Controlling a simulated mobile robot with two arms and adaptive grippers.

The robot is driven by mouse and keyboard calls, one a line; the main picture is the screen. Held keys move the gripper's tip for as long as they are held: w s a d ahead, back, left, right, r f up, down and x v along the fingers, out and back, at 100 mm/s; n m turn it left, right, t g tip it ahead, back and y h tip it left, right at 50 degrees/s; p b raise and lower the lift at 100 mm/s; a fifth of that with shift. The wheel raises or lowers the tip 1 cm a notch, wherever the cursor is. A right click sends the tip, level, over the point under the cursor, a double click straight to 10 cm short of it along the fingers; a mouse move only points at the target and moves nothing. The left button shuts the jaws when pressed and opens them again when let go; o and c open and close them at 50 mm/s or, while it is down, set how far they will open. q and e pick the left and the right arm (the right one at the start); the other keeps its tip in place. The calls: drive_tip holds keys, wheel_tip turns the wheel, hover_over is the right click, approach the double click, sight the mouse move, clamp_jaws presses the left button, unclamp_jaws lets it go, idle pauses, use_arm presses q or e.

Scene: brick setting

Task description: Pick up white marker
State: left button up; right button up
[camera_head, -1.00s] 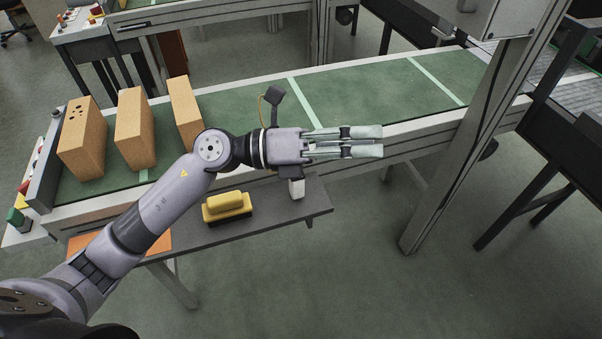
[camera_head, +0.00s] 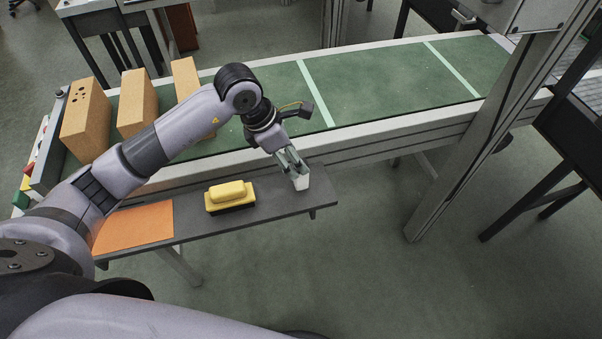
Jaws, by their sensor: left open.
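A small white object (camera_head: 302,183), which I take to be the white marker, stands at the right end of the grey side shelf (camera_head: 270,203). My left gripper (camera_head: 292,168) points down at it with its fingers open. The fingertips are right at the white object and hide part of it. I cannot tell whether they touch it. My right gripper is not in view.
A yellow-handled brush (camera_head: 230,194) and an orange sheet (camera_head: 135,227) lie on the shelf to the left. Several bricks (camera_head: 137,103) stand on the green conveyor (camera_head: 380,83) behind. A grey metal post (camera_head: 465,140) rises at the right.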

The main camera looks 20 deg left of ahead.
sight(301, 176)
use_arm(q)
drive_tip(key=x, duration=0.3)
drive_tip(key=shift+d+f, duration=0.1)
drive_tip(key=shift+f, duration=0.05)
drive_tip(key=shift+w+d+f+p, duration=0.2)
drive_tip(key=shift+f+p, duration=0.3)
drive_tip(key=shift+p, duration=0.05)
drive_tip(key=x, duration=0.1)
drive_tip(key=p+x, duration=0.1)
drive_tip(key=x, duration=0.1)
drive_tip(key=shift+w+d+f, duration=0.1)
drive_tip(key=shift+w+f, duration=0.15)
drive_tip(key=shift+w, duration=0.05)
drive_tip(key=shift+w+d+f, duration=0.1)
drive_tip(key=shift+f, duration=0.25)
drive_tip(key=shift+c, duration=0.2)
clamp_jaws()
